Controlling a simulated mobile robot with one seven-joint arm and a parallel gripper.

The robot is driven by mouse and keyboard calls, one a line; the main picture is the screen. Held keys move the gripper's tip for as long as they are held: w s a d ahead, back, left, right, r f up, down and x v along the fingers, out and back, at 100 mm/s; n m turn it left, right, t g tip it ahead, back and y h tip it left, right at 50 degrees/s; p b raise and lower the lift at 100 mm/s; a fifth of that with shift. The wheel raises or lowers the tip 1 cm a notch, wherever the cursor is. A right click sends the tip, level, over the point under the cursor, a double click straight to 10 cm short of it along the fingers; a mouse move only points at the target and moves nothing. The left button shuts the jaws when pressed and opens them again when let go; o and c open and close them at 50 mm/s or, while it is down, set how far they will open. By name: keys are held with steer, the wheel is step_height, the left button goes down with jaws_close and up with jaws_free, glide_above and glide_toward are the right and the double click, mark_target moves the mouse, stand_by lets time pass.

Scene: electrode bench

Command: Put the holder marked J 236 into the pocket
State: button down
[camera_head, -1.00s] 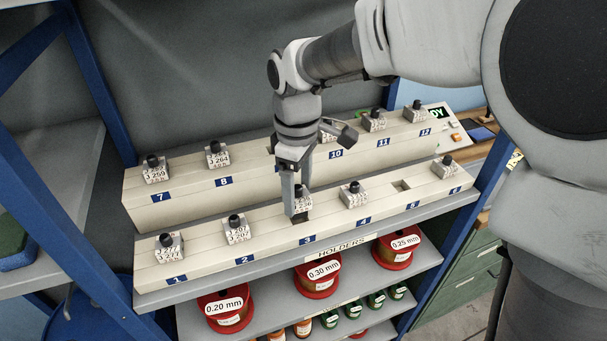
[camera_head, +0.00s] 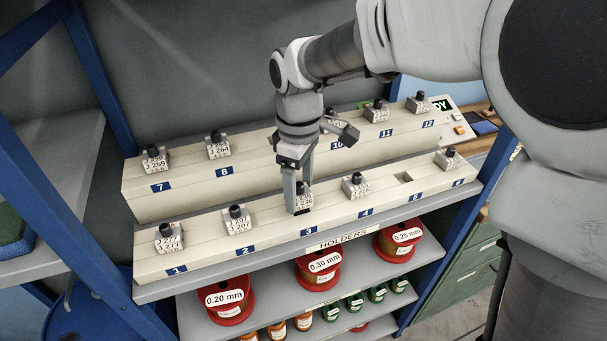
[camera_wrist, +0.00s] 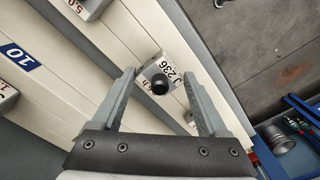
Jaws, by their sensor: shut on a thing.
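The holder marked J 236 (camera_wrist: 165,72) is a small pale block with a black knob, between the fingertips of my gripper (camera_wrist: 160,78) in the wrist view. In the head view my gripper (camera_head: 297,195) points down at place 3 of the front row, with the holder (camera_head: 305,198) partly hidden by a finger. It is shut on the holder. A dark patch (camera_head: 303,211) shows just below the holder; I cannot tell whether the holder is fully seated. An open, empty pocket (camera_head: 403,178) shows at place 5 of the front row.
Other holders stand at place 2 (camera_head: 237,221) and place 4 (camera_head: 356,187) on either side. The back row (camera_head: 190,192) rises behind with more holders, partly hidden by my arm. Red wire spools (camera_head: 319,270) sit on the shelf below.

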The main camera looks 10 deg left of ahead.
steer(key=shift+f+b, duration=0.4)
steer(key=shift+f, duration=0.35)
jaws_free()
step_height(320, 180, up, 8)
steer(key=shift+f+p, duration=0.2)
steer(key=shift+p, duration=0.2)
